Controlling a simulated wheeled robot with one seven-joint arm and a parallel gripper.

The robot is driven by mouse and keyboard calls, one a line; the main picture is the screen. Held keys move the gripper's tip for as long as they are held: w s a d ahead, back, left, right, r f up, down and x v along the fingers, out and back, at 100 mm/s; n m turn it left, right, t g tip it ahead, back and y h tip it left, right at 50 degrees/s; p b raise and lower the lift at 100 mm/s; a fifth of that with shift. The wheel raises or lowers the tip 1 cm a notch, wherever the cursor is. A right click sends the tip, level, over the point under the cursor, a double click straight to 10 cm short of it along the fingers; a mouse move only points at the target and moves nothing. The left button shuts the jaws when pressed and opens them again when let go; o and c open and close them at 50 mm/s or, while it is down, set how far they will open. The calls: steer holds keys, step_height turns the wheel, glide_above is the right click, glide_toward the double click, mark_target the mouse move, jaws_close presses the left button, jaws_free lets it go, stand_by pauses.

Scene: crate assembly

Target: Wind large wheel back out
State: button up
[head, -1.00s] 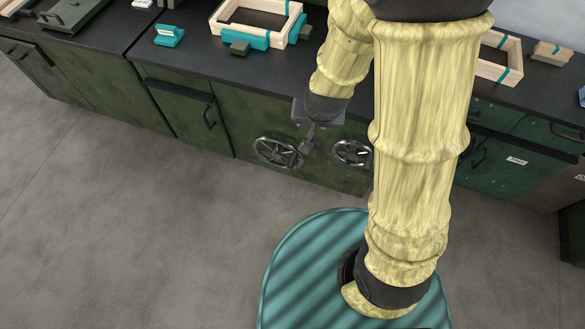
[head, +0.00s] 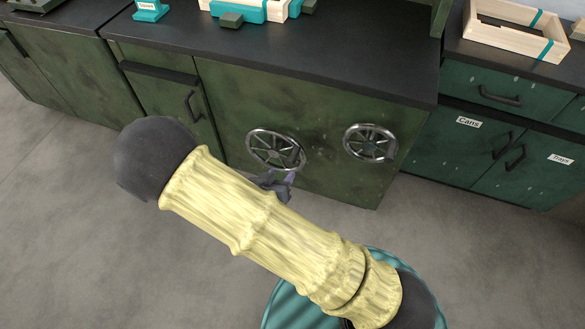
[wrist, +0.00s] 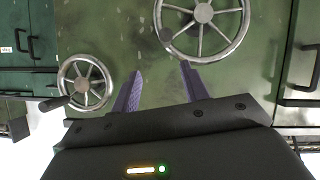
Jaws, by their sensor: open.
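The large wheel (head: 275,149) is a metal handwheel with spokes on the green cabinet front, the left of two wheels in the head view. In the wrist view the large wheel (wrist: 204,13) is at the top, cut off by the edge, with a dark knob (wrist: 166,36) on its rim. My gripper (head: 280,182) is just below the large wheel in the head view, partly hidden by my arm. In the wrist view my gripper (wrist: 160,85) has its two purple fingers apart, with nothing between them.
A smaller wheel (head: 369,143) is right of the large one, and shows at left in the wrist view (wrist: 85,83). A dark countertop (head: 330,62) with a teal-and-wood crate assembly (head: 236,10) is above. Green doors (head: 480,150) flank the right. Grey floor is clear in front.

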mark_target(294, 156)
steer(key=s+a+f+n+t+h+b, duration=0.1)
steer(key=s+a+f+t+b, duration=0.1)
steer(key=s+f+t+b, duration=0.2)
step_height(294, 156, down, 3)
steer(key=t+b, duration=0.1)
steer(key=b, duration=0.3)
steer(key=shift+f+t, duration=0.2)
steer(key=shift+t, duration=0.1)
steer(key=b+x, duration=0.6)
steer(key=x, duration=1.1)
steer(key=shift+w+d, duration=0.15)
steer(key=shift+d, duration=0.05)
steer(key=shift+d, duration=0.1)
jaws_close()
